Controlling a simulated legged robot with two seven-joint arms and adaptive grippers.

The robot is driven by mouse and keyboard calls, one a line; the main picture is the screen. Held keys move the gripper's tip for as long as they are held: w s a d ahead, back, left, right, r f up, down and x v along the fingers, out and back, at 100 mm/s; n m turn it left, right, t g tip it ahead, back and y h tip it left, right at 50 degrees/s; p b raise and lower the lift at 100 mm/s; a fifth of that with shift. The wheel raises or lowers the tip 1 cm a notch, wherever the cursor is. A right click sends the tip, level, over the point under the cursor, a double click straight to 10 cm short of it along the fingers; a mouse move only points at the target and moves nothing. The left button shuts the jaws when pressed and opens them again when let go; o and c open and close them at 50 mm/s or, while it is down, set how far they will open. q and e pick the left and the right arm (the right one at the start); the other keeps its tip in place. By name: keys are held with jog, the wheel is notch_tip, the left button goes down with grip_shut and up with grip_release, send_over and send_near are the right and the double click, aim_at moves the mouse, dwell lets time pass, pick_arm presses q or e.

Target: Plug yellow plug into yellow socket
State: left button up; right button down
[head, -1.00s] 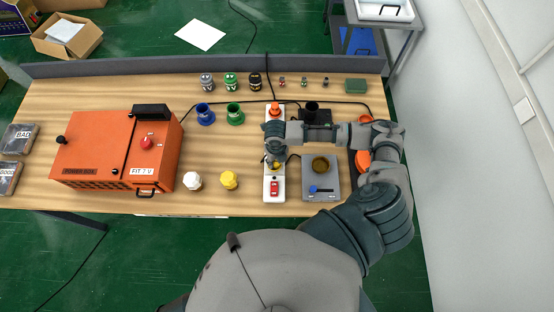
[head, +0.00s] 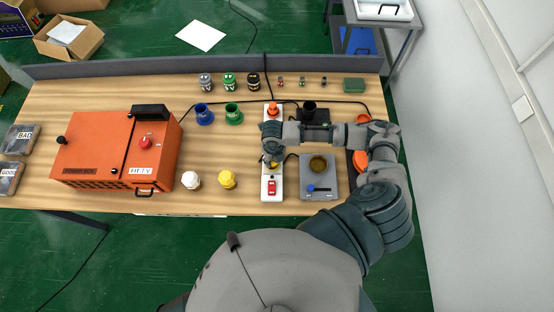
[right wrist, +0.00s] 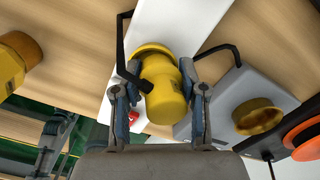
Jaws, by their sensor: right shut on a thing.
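The yellow plug (right wrist: 165,85) is between the two fingers of my right gripper (right wrist: 162,98), which is shut on it. I cannot tell how deep the plug sits. In the head view my right gripper (head: 272,153) is above the white strip (head: 272,197), with a little yellow showing below it. What looks like my left gripper (right wrist: 58,132) shows partly at the wrist view's lower left.
An orange plug (head: 272,112) stands at the strip's far end, a red switch (head: 271,187) at its near end. A grey box (head: 319,190) with a brass ring stands close on the right. A yellow piece (head: 227,180) and white piece (head: 190,180) stand left.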

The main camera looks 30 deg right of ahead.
jog(key=shift+s+a+f, duration=0.5)
jog(key=shift+f, duration=0.25)
jog(key=shift+w+a+r+p, duration=0.1)
jog(key=shift+w+a+p, duration=0.1)
jog(key=shift+p, duration=0.2)
jog(key=shift+r+p, duration=0.15)
jog(key=shift+p, duration=0.2)
jog(key=shift+r+p, duration=0.55)
jog(key=shift+p, duration=0.15)
dwell(0.4)
jog(key=shift+a+r, duration=0.1)
jog(key=shift+a, duration=0.05)
jog(key=shift+s+a+r, duration=0.1)
jog(key=shift+a, duration=0.2)
jog(key=shift+d, duration=0.3)
jog(key=shift+w+d+r, duration=0.2)
jog(key=shift+w+r, duration=0.05)
jog(key=shift+w, duration=0.1)
